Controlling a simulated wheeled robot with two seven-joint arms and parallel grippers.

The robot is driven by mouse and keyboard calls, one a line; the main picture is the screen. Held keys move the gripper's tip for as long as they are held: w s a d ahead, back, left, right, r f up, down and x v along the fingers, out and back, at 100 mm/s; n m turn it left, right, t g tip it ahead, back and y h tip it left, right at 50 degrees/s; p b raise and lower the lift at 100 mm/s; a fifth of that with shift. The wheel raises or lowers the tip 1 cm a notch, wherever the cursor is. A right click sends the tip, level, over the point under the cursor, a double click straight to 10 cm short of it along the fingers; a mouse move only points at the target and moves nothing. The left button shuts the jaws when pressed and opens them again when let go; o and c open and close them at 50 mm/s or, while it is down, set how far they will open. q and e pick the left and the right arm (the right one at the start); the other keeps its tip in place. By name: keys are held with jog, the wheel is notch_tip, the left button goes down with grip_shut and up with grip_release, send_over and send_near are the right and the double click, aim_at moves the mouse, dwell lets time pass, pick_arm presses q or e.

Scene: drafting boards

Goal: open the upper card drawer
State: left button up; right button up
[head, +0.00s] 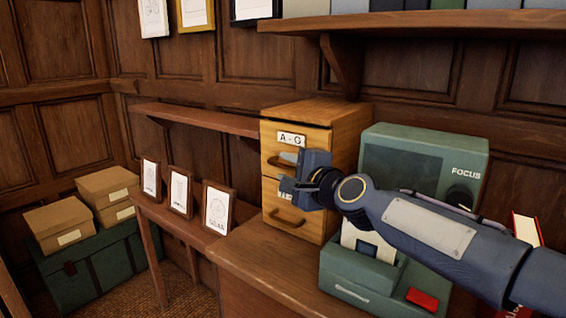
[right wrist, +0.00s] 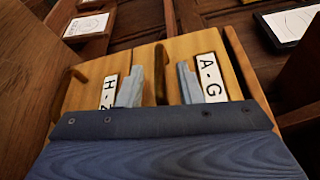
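The wooden card cabinet (head: 345,140) stands on the desk and has two drawers. The upper drawer (head: 318,141) bears an "A - G" label and looks closed. Its dark handle (head: 274,161) is partly hidden by my right gripper (head: 287,171), which is at the cabinet front. In the right wrist view, the handle (right wrist: 160,75) lies between the two open fingers of the right gripper (right wrist: 159,86), with a gap on each side. The lower drawer (head: 313,230) also looks closed; its label is mostly hidden. My left gripper is not in view.
A wall shelf (head: 430,22) hangs above. Framed drawings (head: 217,207) stand on a low table at the left. Boxes (head: 58,222) sit on a green trunk (head: 95,270).

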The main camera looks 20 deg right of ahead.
jog(key=shift+x, duration=1.05)
jog(key=shift+c, duration=0.3)
grip_shut()
